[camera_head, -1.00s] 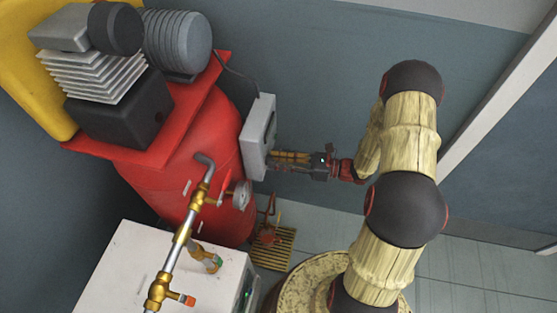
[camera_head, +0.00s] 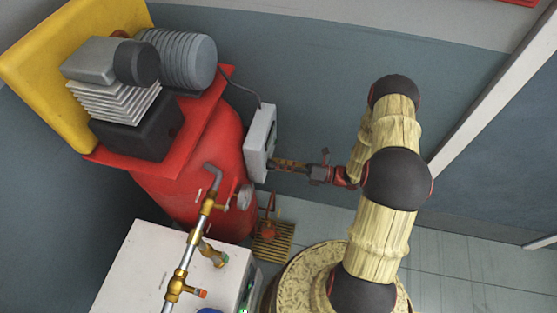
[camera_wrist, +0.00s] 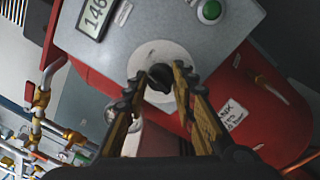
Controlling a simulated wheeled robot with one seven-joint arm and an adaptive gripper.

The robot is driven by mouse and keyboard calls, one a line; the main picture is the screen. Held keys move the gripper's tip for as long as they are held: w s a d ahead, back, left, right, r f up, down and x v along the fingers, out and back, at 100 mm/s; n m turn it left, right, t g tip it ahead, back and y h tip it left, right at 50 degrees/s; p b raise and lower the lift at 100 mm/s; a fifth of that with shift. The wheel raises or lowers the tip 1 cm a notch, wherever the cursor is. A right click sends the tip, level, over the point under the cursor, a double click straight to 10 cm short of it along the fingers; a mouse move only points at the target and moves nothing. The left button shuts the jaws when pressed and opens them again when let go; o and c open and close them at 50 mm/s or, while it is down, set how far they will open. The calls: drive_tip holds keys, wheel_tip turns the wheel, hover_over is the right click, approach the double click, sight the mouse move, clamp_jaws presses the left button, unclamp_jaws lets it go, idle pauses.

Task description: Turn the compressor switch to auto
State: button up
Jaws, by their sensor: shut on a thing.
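The compressor's grey switch box (camera_head: 259,142) is mounted on the side of the red tank (camera_head: 205,165). The box also fills the top of the wrist view (camera_wrist: 215,45). There the black switch knob (camera_wrist: 160,76) sits on a pale round plate, below a display and a green button. My gripper (camera_wrist: 157,86) has its two fingertips on either side of the knob and is shut on it. In the head view my gripper (camera_head: 277,164) reaches the box face from the right. The knob's pointer and any position labels cannot be read clearly.
A white cabinet (camera_head: 150,262) with brass-fitted piping (camera_head: 187,255) stands in front of the tank. A pressure gauge (camera_head: 244,197) sticks out below the box. The floor to the right is open up to the wall.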

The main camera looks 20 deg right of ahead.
drive_tip(key=shift+f+m+p, duration=0.1)
drive_tip(key=shift+m+p, duration=1.05)
drive_tip(key=shift+m, duration=0.95)
drive_tip(key=o, duration=1.1)
drive_tip(key=shift+c, duration=0.2)
drive_tip(key=shift+o, duration=0.5)
drive_tip(key=shift+d, duration=0.15)
drive_tip(key=v, duration=1.1)
drive_tip(key=shift+s+d, duration=0.25)
drive_tip(key=shift+d, duration=0.05)
drive_tip(key=shift+f, duration=0.1)
